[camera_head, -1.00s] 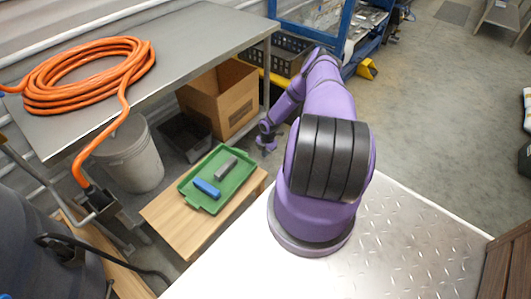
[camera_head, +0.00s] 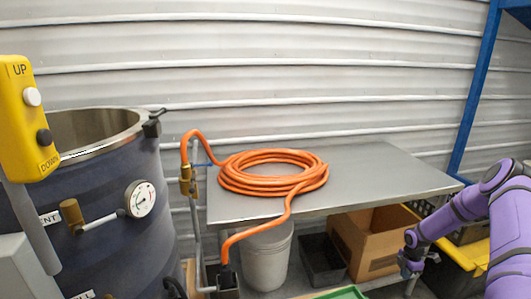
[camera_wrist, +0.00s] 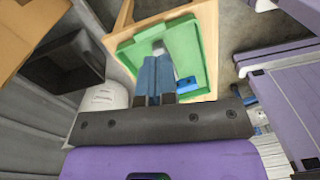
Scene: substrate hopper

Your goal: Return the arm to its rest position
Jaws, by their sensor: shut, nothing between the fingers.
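My purple arm shows at the right edge of the head view, bent, with my gripper (camera_head: 406,272) hanging low in front of the cardboard box. In the wrist view my gripper (camera_wrist: 156,60) has its two blue-grey fingers side by side, shut with nothing between them. The fingers point over the green tray (camera_wrist: 125,58), which stands on a light wooden surface. A small grey piece (camera_wrist: 158,47) and a blue piece (camera_wrist: 187,83) lie in the tray, partly hidden by the fingers. Only the tray's edge (camera_head: 340,293) shows in the head view.
A metal table (camera_head: 390,165) bears a coiled orange hose (camera_head: 270,185). Under it stand a grey bucket (camera_head: 267,262), a dark bin (camera_head: 322,262) and a cardboard box (camera_head: 368,250). A large dark vessel (camera_head: 110,230) and a yellow control pendant (camera_head: 25,120) are at left.

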